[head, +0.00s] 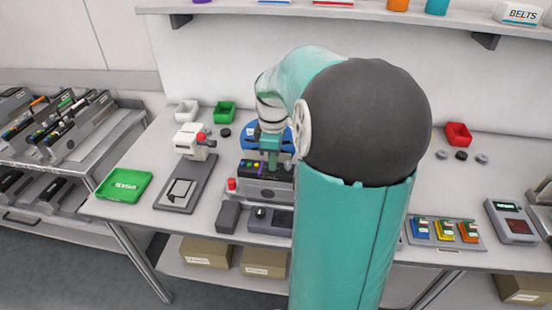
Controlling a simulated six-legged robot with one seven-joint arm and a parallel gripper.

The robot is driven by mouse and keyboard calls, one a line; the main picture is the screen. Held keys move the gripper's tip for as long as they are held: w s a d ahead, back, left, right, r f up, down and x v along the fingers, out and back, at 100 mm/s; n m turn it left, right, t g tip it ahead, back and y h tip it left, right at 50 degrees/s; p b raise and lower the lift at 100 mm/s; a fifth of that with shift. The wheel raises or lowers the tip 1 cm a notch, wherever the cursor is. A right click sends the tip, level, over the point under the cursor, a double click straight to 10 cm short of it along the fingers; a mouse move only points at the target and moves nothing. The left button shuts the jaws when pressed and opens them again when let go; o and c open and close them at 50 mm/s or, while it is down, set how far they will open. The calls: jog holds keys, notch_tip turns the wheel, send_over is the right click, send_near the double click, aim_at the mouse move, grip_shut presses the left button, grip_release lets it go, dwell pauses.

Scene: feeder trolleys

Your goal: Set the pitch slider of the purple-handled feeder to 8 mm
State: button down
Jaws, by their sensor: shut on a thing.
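My gripper (272,160) is at the middle of the bench, pointing down onto a dark feeder (258,170) seated in a grey fixture (262,190). Its jaws are shut on a small part at the top of this feeder. The part is too small and covered to name for sure. Small coloured dots (249,163) show along the feeder's top, left of the jaws. A blue disc (250,135) stands behind it.
A white press-like device (190,140) on a grey base and a green tray (124,186) are to the left. A trolley with several feeders (60,130) stands at far left. Coloured blocks on a grey plate (445,232) and a display box (514,222) are at right.

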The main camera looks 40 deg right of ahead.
aim_at(263, 167)
jog(key=shift+w+a, duration=0.8)
jog(key=shift+w, duration=0.25)
jog(key=shift+r, duration=0.1)
jog(key=c, duration=1.4)
grip_release()
jog(key=shift+a, duration=0.1)
jog(key=shift+c, duration=0.2)
notch_tip(263, 167, up, 14)
